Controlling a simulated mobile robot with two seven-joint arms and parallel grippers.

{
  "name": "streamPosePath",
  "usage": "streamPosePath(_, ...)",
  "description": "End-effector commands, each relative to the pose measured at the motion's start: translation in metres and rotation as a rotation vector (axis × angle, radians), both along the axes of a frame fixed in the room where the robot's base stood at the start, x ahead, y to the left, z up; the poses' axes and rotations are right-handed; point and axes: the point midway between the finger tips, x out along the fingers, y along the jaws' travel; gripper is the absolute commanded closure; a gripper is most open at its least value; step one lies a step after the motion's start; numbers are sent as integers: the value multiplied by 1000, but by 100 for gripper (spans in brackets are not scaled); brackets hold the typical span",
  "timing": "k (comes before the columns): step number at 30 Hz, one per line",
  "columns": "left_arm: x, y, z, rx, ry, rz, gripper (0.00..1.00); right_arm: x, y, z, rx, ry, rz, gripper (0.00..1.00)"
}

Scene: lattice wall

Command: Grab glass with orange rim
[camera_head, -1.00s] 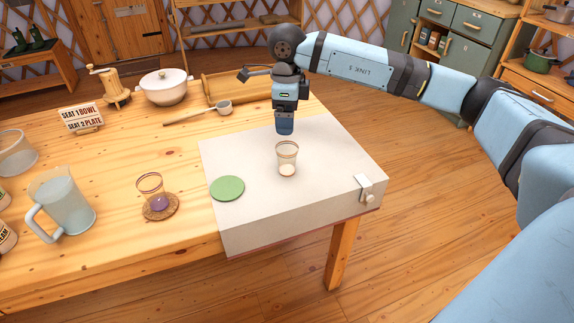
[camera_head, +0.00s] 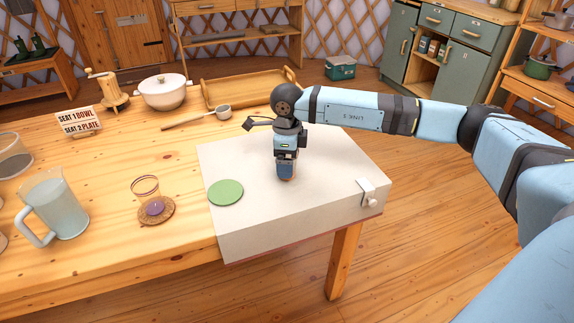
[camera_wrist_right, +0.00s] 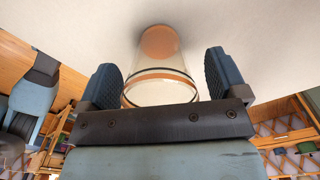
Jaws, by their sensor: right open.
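A clear glass with an orange band near its rim (camera_wrist_right: 160,72) stands on the pale cloth-covered table end (camera_head: 330,205) and shows in the right wrist view. My right gripper (camera_head: 286,173) points down over it from above. In the right wrist view its two fingers (camera_wrist_right: 163,78) are spread apart, one on each side of the glass, with gaps to both. In the head view the gripper hides most of the glass. My left gripper is not in view.
A green round mat (camera_head: 225,193) lies left of the gripper. Another glass with purple contents (camera_head: 147,196) stands on a cork coaster (camera_head: 156,214). A jug (camera_head: 55,207) is further left. A ladle (camera_head: 200,118), white pot (camera_head: 165,92) and tray (camera_head: 250,88) lie behind.

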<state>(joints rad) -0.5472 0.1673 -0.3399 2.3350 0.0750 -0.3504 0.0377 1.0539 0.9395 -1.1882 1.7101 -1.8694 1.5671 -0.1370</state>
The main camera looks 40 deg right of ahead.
Motion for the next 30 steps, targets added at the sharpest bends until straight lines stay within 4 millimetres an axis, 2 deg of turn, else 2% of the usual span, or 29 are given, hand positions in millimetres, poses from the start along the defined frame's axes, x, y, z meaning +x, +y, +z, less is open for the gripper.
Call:
streamPosePath(5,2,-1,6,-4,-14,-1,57,0,0,0,0,-1,0,9)
streamPosePath(8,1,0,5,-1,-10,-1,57,0,0,0,0,-1,0,27)
streamPosePath(13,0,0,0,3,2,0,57,0,0,0,0,-1,0,66)
streamPosePath(23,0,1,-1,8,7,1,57,1,0,7,0,-3,0,66)
streamPosePath(26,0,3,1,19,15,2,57,1,0,22,0,-5,0,66)
streamPosePath(30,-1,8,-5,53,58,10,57,1,0,55,1,-6,-1,66)
